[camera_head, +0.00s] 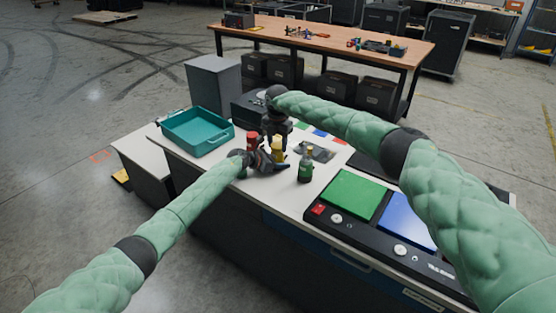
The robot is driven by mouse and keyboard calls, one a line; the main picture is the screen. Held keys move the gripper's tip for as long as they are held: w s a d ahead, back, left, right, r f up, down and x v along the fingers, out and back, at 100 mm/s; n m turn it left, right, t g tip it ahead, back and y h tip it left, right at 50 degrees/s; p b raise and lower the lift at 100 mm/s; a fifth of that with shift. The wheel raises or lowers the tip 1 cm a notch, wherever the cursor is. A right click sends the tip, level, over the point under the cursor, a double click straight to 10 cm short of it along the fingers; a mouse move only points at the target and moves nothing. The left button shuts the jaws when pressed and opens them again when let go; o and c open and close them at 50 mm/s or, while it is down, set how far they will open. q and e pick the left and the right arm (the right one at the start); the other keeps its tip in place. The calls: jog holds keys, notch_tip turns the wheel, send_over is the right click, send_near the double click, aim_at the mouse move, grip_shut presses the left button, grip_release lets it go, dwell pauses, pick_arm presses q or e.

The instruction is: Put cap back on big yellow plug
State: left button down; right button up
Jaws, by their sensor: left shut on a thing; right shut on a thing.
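The big yellow plug (278,151) stands upright on the white worktop, near its far middle. My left gripper (269,163) comes in low from the left and is shut at the plug's lower part. My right gripper (277,129) points down right above the plug and is shut; the cap between its fingers is mostly hidden and too small to make out. Whether the cap touches the plug I cannot tell.
A red object (252,139) stands just left of the plug. A teal tote (198,132) sits at the left end. Green (349,194) and blue (408,221) panels lie at the right.

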pick_arm(q)
jog(key=shift+s+d, duration=0.1)
jog(key=shift+d, duration=0.05)
pick_arm(e)
jog(key=shift+r+m, duration=0.1)
jog(key=shift+m, duration=0.5)
jog(key=o, duration=1.1)
jog(key=shift+r, duration=2.2)
jog(key=shift+c, duration=0.5)
